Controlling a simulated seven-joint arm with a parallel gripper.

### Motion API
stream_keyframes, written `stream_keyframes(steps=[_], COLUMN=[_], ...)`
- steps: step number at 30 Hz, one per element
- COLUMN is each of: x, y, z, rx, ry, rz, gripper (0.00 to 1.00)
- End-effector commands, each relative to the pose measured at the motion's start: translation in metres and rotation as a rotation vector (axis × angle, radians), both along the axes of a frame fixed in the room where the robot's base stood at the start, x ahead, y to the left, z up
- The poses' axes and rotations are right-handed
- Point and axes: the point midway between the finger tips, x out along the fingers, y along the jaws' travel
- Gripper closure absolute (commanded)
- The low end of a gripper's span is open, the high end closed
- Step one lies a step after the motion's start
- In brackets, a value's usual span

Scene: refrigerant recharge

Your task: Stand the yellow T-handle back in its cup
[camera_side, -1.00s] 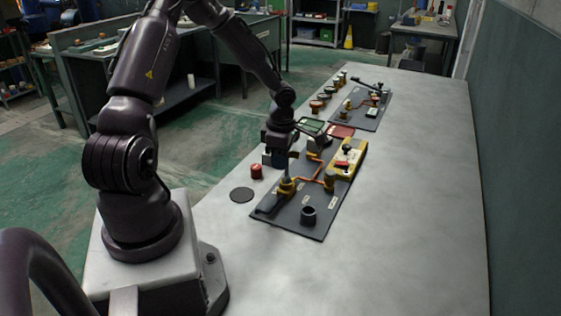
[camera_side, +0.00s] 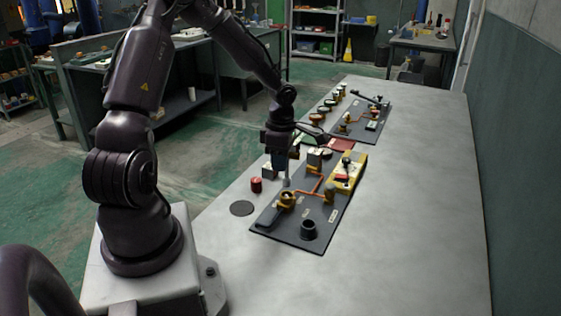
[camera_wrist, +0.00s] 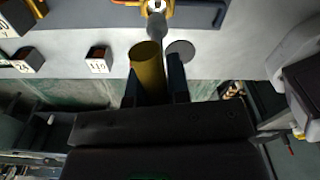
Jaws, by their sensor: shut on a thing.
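My gripper (camera_side: 280,166) is above the dark mat (camera_side: 290,236), near its left edge. In the wrist view my gripper (camera_wrist: 154,80) is shut on the yellow T-handle (camera_wrist: 148,72), whose bar lies between the two fingers. In the side view the fingers hide the bar, and only the grey shaft (camera_side: 287,181) shows below them, pointing down. The shaft's lower end is just above or behind the brass valve fitting (camera_side: 287,198); I cannot tell if they touch. A dark open cup (camera_side: 308,230) stands at the mat's near right and looks empty.
A red cap (camera_side: 256,185) and a flat dark disc (camera_side: 241,208) lie left of the mat. The table's right side (camera_side: 415,200) is clear.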

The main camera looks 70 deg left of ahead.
Motion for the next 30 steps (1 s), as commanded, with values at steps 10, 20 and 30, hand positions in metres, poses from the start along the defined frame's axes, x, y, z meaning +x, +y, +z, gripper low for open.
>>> stream_keyframes(steps=[10, 20, 30], x=[0.017, 0.021, 0.021], y=[-0.061, -0.109, -0.108], z=[0.009, 0.008, -0.021], rx=[-0.003, -0.001, -0.003], ry=[-0.002, 0.000, 0.001], rz=[-0.288, -0.530, -0.526], gripper=[1.00, 1.00, 1.00])
